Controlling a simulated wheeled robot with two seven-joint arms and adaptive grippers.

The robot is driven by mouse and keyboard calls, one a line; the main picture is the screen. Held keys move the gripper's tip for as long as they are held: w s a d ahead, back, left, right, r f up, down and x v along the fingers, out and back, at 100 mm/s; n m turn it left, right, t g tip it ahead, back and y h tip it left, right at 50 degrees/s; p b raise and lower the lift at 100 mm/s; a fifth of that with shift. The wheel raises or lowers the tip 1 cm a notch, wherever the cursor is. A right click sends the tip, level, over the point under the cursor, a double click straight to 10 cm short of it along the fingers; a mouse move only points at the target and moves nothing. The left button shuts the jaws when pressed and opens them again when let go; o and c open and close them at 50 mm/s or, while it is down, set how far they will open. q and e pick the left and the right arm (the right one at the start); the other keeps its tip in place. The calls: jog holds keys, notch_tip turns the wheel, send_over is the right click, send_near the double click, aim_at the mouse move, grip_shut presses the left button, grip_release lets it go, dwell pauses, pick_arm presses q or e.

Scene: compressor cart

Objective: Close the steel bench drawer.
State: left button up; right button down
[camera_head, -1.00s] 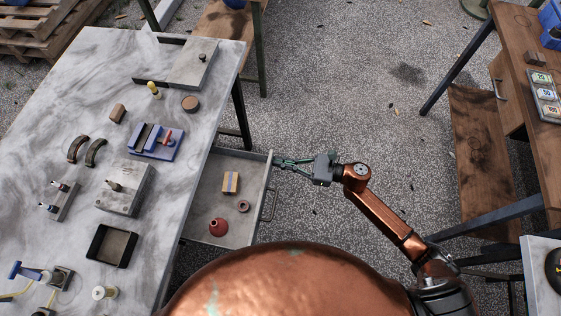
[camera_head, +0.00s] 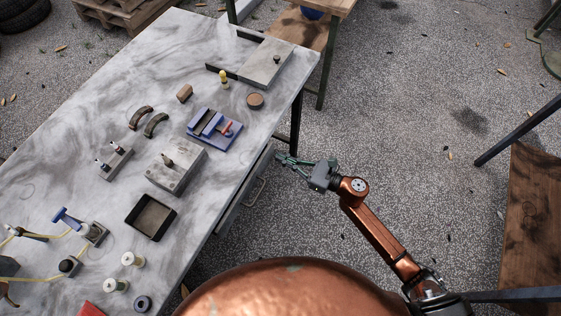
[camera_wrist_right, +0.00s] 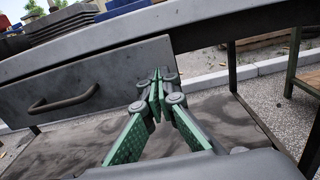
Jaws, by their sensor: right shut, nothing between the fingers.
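The steel bench drawer (camera_head: 244,190) sits under the edge of the marble-topped bench (camera_head: 60,120), with only its front and a narrow strip showing in the head view; its inside is hidden. In the right wrist view the drawer front (camera_wrist_right: 100,78) is a grey panel with a dark bar handle (camera_wrist_right: 64,100) on its left. My right gripper (camera_head: 280,158) is shut and empty, its fingertips at the far end of the drawer front. In the wrist view its fingertips (camera_wrist_right: 156,75) overlap the panel's right end; whether they touch cannot be told.
On the bench stand a blue vise (camera_head: 214,129), a grey metal block (camera_head: 176,168), a dark open tray (camera_head: 151,217) and several small parts. A wooden bench (camera_head: 530,215) stands at the right. The gravel floor between is clear.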

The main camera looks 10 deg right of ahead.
pick_arm(q)
jog(key=shift+a, duration=0.1)
pick_arm(e)
jog(key=shift+w+a, duration=0.1)
dwell(0.3)
pick_arm(q)
jog(key=shift+s+f, duration=0.2)
jog(key=shift+s, duration=0.35)
pick_arm(e)
jog(key=v, duration=1.4)
